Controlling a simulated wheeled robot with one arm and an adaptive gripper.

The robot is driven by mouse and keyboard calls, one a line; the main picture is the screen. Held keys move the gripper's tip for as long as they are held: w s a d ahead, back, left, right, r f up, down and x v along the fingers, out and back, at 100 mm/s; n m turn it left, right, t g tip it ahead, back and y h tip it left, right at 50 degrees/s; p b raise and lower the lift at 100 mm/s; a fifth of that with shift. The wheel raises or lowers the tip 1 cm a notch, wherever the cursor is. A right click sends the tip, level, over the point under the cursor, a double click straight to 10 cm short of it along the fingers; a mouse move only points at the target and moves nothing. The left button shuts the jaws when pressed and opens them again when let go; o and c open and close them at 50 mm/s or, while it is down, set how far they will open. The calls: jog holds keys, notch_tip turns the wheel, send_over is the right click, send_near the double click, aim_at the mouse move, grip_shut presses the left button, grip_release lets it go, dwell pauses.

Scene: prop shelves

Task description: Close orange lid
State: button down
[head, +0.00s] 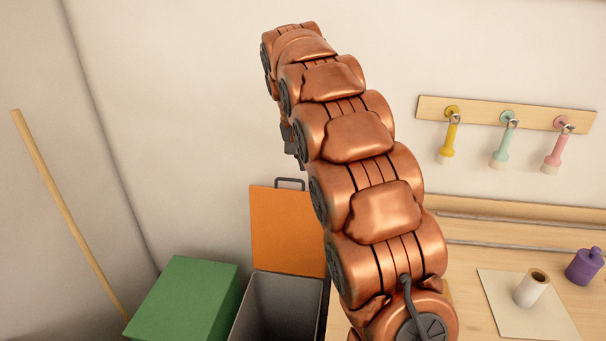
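The orange lid (287,230) stands raised, close to upright, at the back of an open grey bin (277,306). A dark handle (290,183) sits at its top edge. My copper arm covers the lid's right edge and part of the bin. My gripper (297,148) shows only as a small dark part hanging below the arm's far end, above the lid in the picture. Its fingers are mostly hidden by the arm, so I cannot see whether it is open or shut.
A green bin top (187,300) lies shut to the left. A wooden pole (68,213) leans at the left wall. On the right, a wooden table holds a white mat (545,319), a paper roll (531,289) and a purple jar (584,267). Colored tools hang from a wall rack (485,112).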

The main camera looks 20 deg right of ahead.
jog(key=w+d+f+m+t, duration=0.1)
jog(key=w+d+f+m, duration=0.2)
jog(key=w, duration=0.5)
jog(key=w+d+f+t, duration=0.15)
jog(key=w+d, duration=0.25)
jog(key=w, duration=0.4)
notch_tip(320, 180, down, 10)
jog(key=p, duration=0.4)
jog(key=shift+s+a+g, duration=0.15)
jog(key=shift+s+g, duration=0.05)
jog(key=shift+g, duration=0.15)
dwell(0.4)
jog(key=shift+s+a+h+b, duration=0.15)
jog(key=shift+s+h+b, duration=0.15)
jog(key=shift+b, duration=0.1)
